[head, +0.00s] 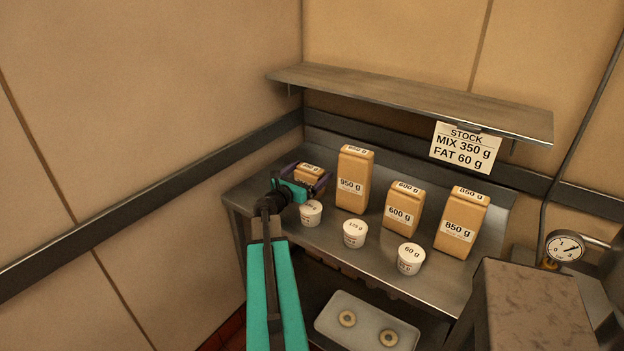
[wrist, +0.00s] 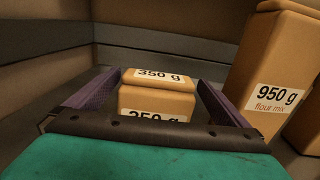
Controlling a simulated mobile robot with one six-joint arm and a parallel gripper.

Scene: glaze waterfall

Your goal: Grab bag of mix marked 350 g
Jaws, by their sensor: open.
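The small tan bag of mix marked 350 g (wrist: 157,101) stands in the wrist view between the two purple fingers of my gripper (wrist: 150,92). The gripper is open, with one finger on each side of the bag. I cannot tell whether either finger touches it. In the head view the 350 g bag (head: 309,171) is at the left end of the steel table, partly hidden by my gripper (head: 308,182). Its label is mostly hidden there.
The 950 g bag (head: 354,179) stands close to the right of my gripper. The 600 g bag (head: 402,208) and 850 g bag (head: 462,219) are farther right. Three white tubs (head: 355,234) line the table's front. A shelf (head: 410,100) hangs above; a wall is left.

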